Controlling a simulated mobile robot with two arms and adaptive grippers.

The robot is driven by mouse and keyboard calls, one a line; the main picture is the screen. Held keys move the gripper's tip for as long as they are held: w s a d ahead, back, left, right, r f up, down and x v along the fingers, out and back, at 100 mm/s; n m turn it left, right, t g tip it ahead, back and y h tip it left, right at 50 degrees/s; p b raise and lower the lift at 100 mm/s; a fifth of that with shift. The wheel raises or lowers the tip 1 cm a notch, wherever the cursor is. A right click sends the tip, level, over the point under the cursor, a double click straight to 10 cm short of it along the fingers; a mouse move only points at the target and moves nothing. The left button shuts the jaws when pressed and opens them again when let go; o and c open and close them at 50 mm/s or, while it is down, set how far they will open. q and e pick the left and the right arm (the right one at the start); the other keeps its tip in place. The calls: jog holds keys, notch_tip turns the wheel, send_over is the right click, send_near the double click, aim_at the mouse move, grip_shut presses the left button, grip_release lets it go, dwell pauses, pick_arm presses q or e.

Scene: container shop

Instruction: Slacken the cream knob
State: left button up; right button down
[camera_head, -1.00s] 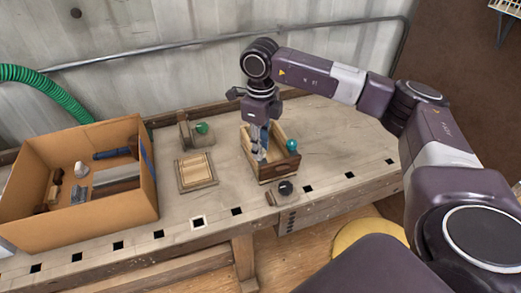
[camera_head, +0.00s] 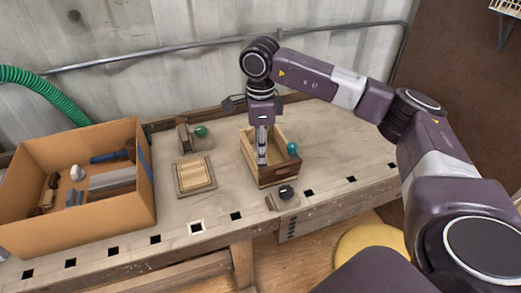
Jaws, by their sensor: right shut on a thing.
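My right gripper (camera_head: 262,158) points straight down into an open wooden box (camera_head: 286,172) on the workbench. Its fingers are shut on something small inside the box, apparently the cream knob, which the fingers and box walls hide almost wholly. A teal knob (camera_head: 292,149) sits at the right side of this box, apart from the fingers. My left gripper is not in view.
A cardboard box (camera_head: 100,217) with tools and a pale egg-shaped thing (camera_head: 77,172) stands at left. A green knob (camera_head: 201,131) on a wooden block, a framed wooden plate (camera_head: 195,176) and a black knob (camera_head: 286,191) surround the wooden box. The bench's right side is clear.

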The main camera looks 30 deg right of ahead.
dwell(0.3)
jog(key=c, duration=1.7)
grip_release()
jog(key=shift+r, duration=0.1)
notch_tip(320, 180, up, 12)
jog(key=shift+f, duration=0.15)
